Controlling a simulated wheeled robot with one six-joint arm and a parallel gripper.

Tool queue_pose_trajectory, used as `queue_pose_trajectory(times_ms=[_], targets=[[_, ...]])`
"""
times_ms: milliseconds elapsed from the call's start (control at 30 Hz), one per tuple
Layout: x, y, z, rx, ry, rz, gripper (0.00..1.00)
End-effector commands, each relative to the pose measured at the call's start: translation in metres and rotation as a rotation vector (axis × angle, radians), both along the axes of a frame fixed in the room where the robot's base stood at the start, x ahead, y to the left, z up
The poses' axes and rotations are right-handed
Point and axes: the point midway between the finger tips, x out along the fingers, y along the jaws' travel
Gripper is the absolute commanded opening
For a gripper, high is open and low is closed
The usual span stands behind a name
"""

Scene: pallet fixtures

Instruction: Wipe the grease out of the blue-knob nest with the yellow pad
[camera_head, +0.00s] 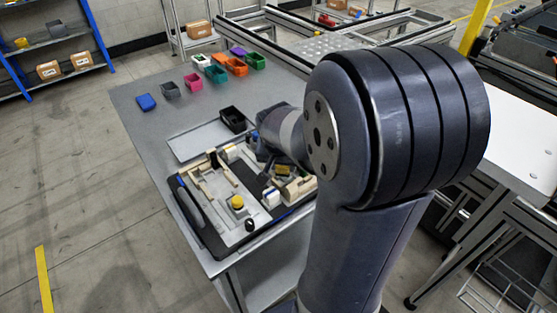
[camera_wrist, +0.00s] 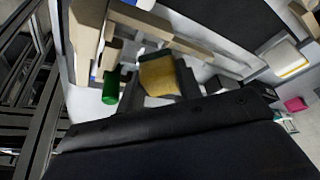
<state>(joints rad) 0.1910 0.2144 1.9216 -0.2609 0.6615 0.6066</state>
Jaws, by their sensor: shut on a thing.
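My gripper (camera_wrist: 165,72) is shut on the yellow pad (camera_wrist: 158,78), which shows between its dark fingers in the wrist view. In the camera_head view the pad (camera_head: 284,170) is a small yellow patch beside my wrist, over the right part of the fixture board (camera_head: 206,226). Beige and white blocks of the fixture lie around the pad in the wrist view. A green knob (camera_wrist: 111,88) stands to the left of the pad. A small bit of blue shows farther left, but I cannot tell whether it is the blue knob. I cannot make out any grease.
The board also carries a yellow knob (camera_head: 237,202) and a black knob (camera_head: 250,225). Several coloured bins, including a blue one (camera_head: 146,102), stand farther back. The table's left side is clear.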

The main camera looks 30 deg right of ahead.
Motion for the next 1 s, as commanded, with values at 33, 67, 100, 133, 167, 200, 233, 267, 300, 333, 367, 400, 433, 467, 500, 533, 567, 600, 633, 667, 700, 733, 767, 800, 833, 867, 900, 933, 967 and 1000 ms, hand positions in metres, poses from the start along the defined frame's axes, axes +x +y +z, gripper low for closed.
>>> queue_pose_trajectory(times_ms=[33, 67, 100, 133, 167, 200, 233, 267, 300, 333, 367, 400, 433, 467, 500, 533, 567, 600, 633, 667, 700, 733, 767, 800, 833, 867, 900, 933, 967, 1000], targets=[[-0.005, -0.001, -0.001, 0.0, -0.001, -0.002, 0.16], [-0.008, -0.002, -0.001, 0.0, -0.001, -0.001, 0.16], [-0.01, -0.002, -0.001, -0.001, -0.001, 0.0, 0.16], [-0.012, -0.003, -0.001, -0.001, -0.001, 0.0, 0.16], [-0.013, -0.003, -0.001, -0.001, -0.001, 0.0, 0.16], [-0.014, -0.003, -0.002, -0.001, -0.001, 0.001, 0.16], [-0.015, -0.003, -0.002, -0.001, -0.001, 0.001, 0.16], [-0.015, -0.003, -0.003, -0.001, -0.001, 0.001, 0.16], [-0.015, -0.003, -0.003, 0.0, 0.0, 0.001, 0.16], [-0.014, -0.003, -0.002, 0.0, 0.001, 0.001, 0.16], [-0.014, -0.002, -0.002, 0.0, 0.001, 0.001, 0.16], [-0.012, -0.002, -0.002, 0.0, 0.001, 0.001, 0.16], [-0.011, -0.002, -0.002, 0.0, 0.003, 0.001, 0.16], [-0.009, -0.001, -0.003, 0.0, 0.003, 0.001, 0.16], [-0.007, -0.001, -0.003, 0.0, 0.003, 0.001, 0.16], [-0.004, -0.001, -0.003, 0.0, 0.003, 0.001, 0.16], [-0.001, 0.0, -0.003, 0.001, 0.002, 0.001, 0.16], [0.002, 0.001, -0.003, 0.001, 0.002, 0.001, 0.16], [0.005, 0.001, -0.003, 0.001, 0.002, 0.001, 0.16], [0.008, 0.002, -0.002, 0.001, 0.002, 0.001, 0.16], [0.011, 0.003, -0.002, 0.001, 0.002, 0.002, 0.16], [0.013, 0.003, -0.002, 0.001, 0.002, 0.002, 0.16], [0.015, 0.004, -0.002, 0.001, 0.002, 0.002, 0.16], [0.017, 0.004, -0.002, 0.001, 0.002, 0.002, 0.16], [0.018, 0.004, -0.002, 0.001, 0.002, 0.001, 0.16], [0.018, 0.004, -0.001, 0.001, 0.002, 0.001, 0.16], [0.019, 0.004, -0.001, 0.001, 0.002, 0.001, 0.16], [0.02, 0.004, -0.001, 0.001, 0.002, 0.001, 0.16], [0.021, 0.004, -0.001, 0.001, 0.002, 0.001, 0.16], [0.023, 0.005, -0.001, 0.0, 0.002, 0.001, 0.16]])
